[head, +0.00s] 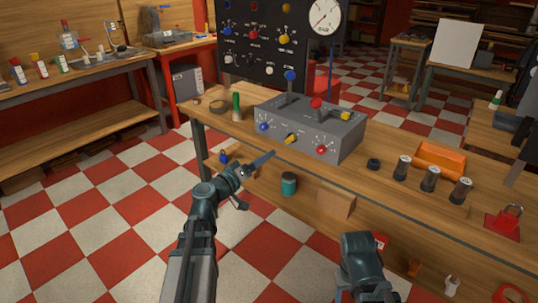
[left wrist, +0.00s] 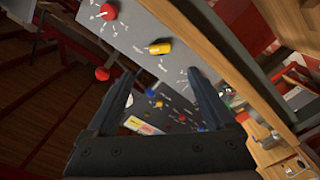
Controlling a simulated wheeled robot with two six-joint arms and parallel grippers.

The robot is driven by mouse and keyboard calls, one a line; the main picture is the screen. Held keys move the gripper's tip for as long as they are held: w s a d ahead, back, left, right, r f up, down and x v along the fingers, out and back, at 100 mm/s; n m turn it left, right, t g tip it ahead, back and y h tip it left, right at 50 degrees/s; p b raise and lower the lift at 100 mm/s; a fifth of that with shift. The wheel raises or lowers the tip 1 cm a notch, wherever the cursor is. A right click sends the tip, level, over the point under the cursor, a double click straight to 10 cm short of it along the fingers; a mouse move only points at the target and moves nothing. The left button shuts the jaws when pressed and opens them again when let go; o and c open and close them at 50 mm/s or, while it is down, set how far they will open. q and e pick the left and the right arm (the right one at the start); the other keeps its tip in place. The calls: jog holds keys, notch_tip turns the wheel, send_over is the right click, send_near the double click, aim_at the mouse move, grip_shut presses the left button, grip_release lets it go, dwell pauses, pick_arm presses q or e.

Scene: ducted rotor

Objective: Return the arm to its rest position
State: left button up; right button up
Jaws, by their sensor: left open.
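My left gripper (head: 256,178) is in front of the bench's front edge in the head view, below and in front of the grey control box (head: 335,142). Its fingers are apart, with nothing between them. In the left wrist view the open fingers (left wrist: 162,84) point toward the grey box face (left wrist: 135,35), which carries a yellow knob (left wrist: 160,47) and red knobs. The gripper appears apart from the box. Part of my right arm shows at the bottom of the head view; its gripper is not visible.
The checkered floor (head: 120,205) at left is clear.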

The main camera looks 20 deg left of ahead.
pick_arm(q)
jog(key=shift+s+a, duration=0.15)
jog(key=shift+s, duration=0.2)
jog(key=s+d+m+g+p, duration=0.3)
jog(key=s+d+g+p, duration=0.15)
jog(key=d, duration=0.35)
jog(key=s+d+m+g+h+p, duration=0.1)
jog(key=s+d+m+g+p, duration=0.2)
jog(key=d+p, duration=0.4)
jog(key=s+d+m+g+p, duration=0.2)
jog(key=s+d+g+p, duration=0.3)
jog(key=d, duration=0.4)
jog(key=s+a+r+g+y+p, duration=0.2)
jog(key=s+g+y+p, duration=0.3)
jog(key=s+y+p, duration=0.3)
jog(key=shift+s+a+r+m+y+p, duration=0.25)
jog(key=shift+s+r+p, duration=0.3)
jog(key=shift+s+r, duration=0.45)
jog(key=shift+s+f, duration=0.1)
